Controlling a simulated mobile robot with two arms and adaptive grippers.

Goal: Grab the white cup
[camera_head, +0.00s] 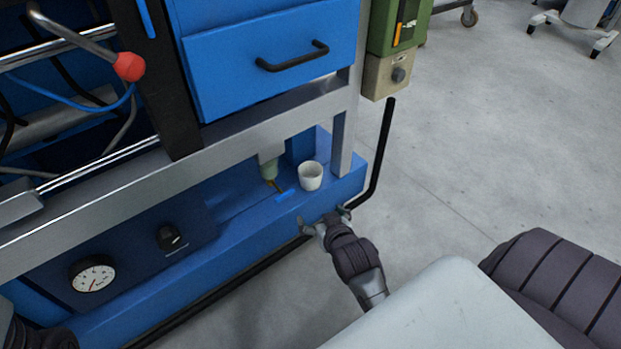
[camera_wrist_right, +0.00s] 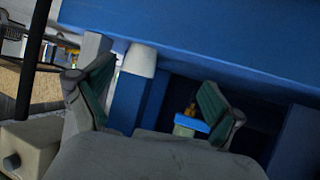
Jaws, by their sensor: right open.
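The white cup (camera_head: 311,175) stands upright on the blue ledge (camera_head: 353,184) of the machine, close to its front edge. My right gripper (camera_head: 325,217) is open and empty, in front of the cup and slightly below it in the head view. In the right wrist view the picture is turned over. There the white cup (camera_wrist_right: 141,60) shows beyond the two spread fingers of the right gripper (camera_wrist_right: 155,98), nearer the left finger, apart from both.
A nozzle (camera_head: 268,165) and a small blue piece (camera_head: 286,195) are left of the cup. A grey frame post (camera_head: 343,140) rises at its right, and a black bent bar (camera_head: 382,150) stands further right. A blue drawer (camera_head: 265,60) is above. Open floor (camera_head: 470,160) lies right.

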